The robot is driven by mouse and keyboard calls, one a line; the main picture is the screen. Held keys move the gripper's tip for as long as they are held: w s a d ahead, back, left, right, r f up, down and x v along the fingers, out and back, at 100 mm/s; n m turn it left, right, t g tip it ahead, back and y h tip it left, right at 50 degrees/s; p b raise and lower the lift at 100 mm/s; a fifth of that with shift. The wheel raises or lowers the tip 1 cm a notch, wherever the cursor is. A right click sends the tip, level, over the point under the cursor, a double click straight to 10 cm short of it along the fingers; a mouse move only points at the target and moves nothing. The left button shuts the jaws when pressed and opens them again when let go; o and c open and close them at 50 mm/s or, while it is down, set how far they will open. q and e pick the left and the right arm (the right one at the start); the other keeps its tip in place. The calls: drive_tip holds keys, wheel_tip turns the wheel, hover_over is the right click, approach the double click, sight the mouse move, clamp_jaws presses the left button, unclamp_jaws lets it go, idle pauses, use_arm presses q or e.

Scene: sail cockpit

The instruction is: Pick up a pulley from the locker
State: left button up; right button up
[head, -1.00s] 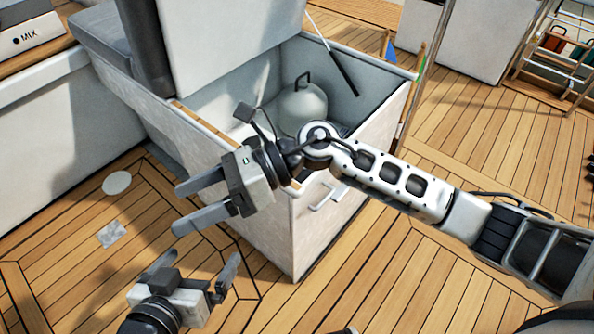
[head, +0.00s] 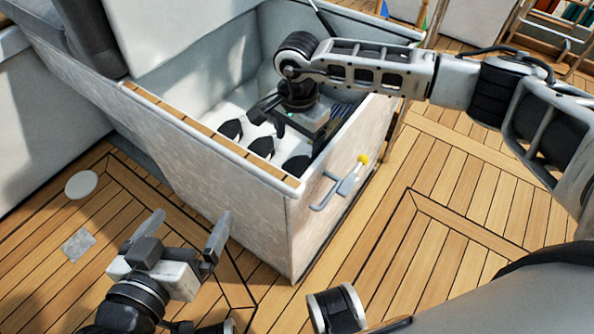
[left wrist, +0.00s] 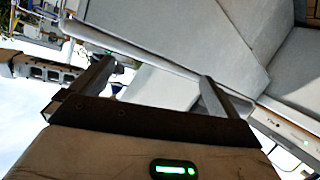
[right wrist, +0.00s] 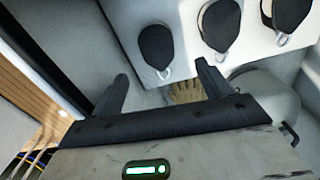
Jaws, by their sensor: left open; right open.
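Three black pulleys with metal eyes lie in a row on a white surface inside the open locker (head: 175,130): a left one (head: 230,129), a middle one (head: 261,147) and a right one (head: 296,164). My right gripper (head: 287,130) is inside the locker, open and empty, beside the row. In the right wrist view, one pulley (right wrist: 156,45) lies just beyond and between the open fingers, apart from them. The other two (right wrist: 220,24) (right wrist: 288,12) are to its right, the last cut by the frame edge. My left gripper (head: 182,236) is open and empty outside the locker, low above the deck.
The locker's wood-topped rim (head: 210,135) and walls surround my right gripper. A tan glove-like thing (right wrist: 187,91) and a rounded grey container (right wrist: 265,98) lie close by in the right wrist view. A grey handle (head: 325,190) sticks out from the locker's front.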

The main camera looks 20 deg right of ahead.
sight(297, 166)
wheel_tip(297, 166, down, 2)
drive_tip(key=shift+f, duration=0.1)
drive_tip(key=f, duration=0.1)
drive_tip(key=f+b, duration=0.1)
drive_tip(key=f, duration=0.1)
drive_tip(key=f+b, duration=0.1)
drive_tip(key=shift+s+a+f, duration=0.15)
drive_tip(key=shift+s, duration=0.1)
drive_tip(key=shift+f, duration=0.35)
use_arm(q)
drive_tip(key=shift+w+d+r+n+t+h, duration=0.25)
drive_tip(key=shift+d+r+n+t+h, duration=0.05)
drive_tip(key=shift+d+r+n+t, duration=0.15)
use_arm(e)
drive_tip(key=c, duration=1.1)
